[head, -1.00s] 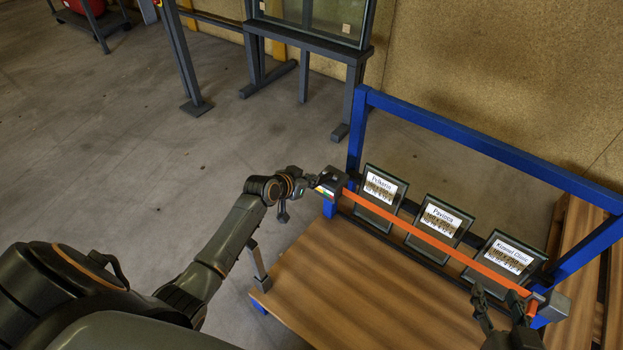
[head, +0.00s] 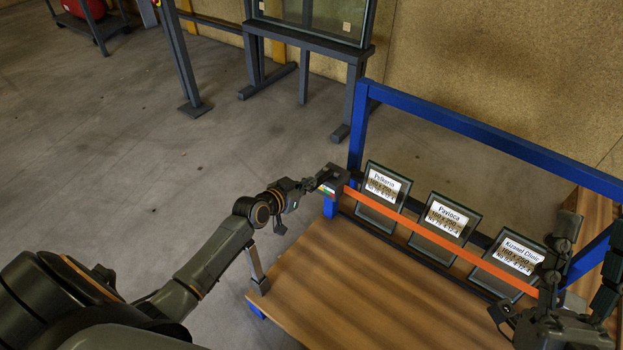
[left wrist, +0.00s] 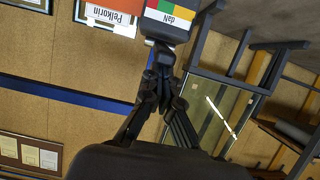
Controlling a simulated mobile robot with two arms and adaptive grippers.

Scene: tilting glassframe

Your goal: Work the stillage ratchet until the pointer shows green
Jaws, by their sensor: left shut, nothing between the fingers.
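The ratchet (head: 333,181) is a dark block on the left post of the blue stillage (head: 450,125). An orange strap (head: 420,229) runs from it to the right across the front of three framed glass panes. A gauge with green, yellow and red fields marked daN (left wrist: 165,14) shows upside down in the left wrist view; I cannot make out where its pointer stands. My left gripper (head: 314,184) is shut and empty, its tips right at the ratchet. My right gripper (head: 588,238) has its fingers apart at the right and hides the strap's right end.
The panes carry white labels, Pelkorin (head: 383,187), Pavloca (head: 446,218) and Kizanel Clinic (head: 514,255). The wooden deck (head: 360,285) before them is clear. A grey rack with glass (head: 310,35) stands behind, by the wall. The floor at left is free.

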